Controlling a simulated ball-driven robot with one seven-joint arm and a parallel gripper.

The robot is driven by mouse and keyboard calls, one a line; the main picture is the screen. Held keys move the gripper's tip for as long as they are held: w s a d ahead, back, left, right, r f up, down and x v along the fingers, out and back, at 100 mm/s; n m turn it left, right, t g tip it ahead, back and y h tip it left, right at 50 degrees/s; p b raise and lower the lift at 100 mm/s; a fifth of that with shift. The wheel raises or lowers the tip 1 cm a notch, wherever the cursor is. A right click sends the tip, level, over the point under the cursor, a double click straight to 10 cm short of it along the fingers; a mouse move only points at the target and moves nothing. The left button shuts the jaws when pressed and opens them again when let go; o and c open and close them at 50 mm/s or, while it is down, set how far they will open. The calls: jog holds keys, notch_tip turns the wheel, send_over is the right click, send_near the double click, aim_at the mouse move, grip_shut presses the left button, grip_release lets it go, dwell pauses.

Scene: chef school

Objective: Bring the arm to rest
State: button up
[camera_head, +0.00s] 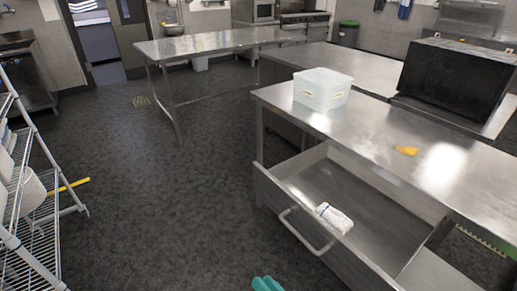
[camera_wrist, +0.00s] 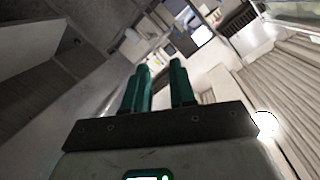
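My gripper (camera_wrist: 160,66) shows in the wrist view with its two green fingers apart and nothing between them. The wrist view is tilted and looks across the room towards walls and a bright doorway. In the head view only the green tip of my gripper (camera_head: 267,284) shows at the bottom edge, low over the dark floor and left of the open drawer. The rest of my arm is out of the head view.
An open metal drawer (camera_head: 277,197) juts from the steel counter (camera_head: 375,127) and holds a white folded cloth (camera_head: 334,218). A clear bin (camera_head: 322,89) and an orange item (camera_head: 407,150) lie on the counter. A wire rack (camera_head: 40,217) stands left. The floor between is clear.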

jog(key=s+d+f+n+g+h, duration=0.1)
jog(key=s+d+f+g+h, duration=0.2)
jog(key=s+d, duration=0.4)
jog(key=s+d+f+g+h, duration=0.3)
jog(key=s+d+g, duration=0.1)
jog(key=d, duration=0.5)
jog(key=s+d+g+h, duration=0.1)
jog(key=s+d+g, duration=0.1)
jog(key=s+d, duration=0.2)
jog(key=s+d+r+m+g+h, duration=0.1)
jog(key=s+d+g+h, duration=0.1)
jog(key=s+d, duration=0.3)
jog(key=s+g, duration=0.1)
jog(key=s, duration=0.3)
jog(key=shift+s+d+r, duration=0.15)
jog(key=shift+s+d, duration=0.1)
jog(key=shift+s, duration=0.1)
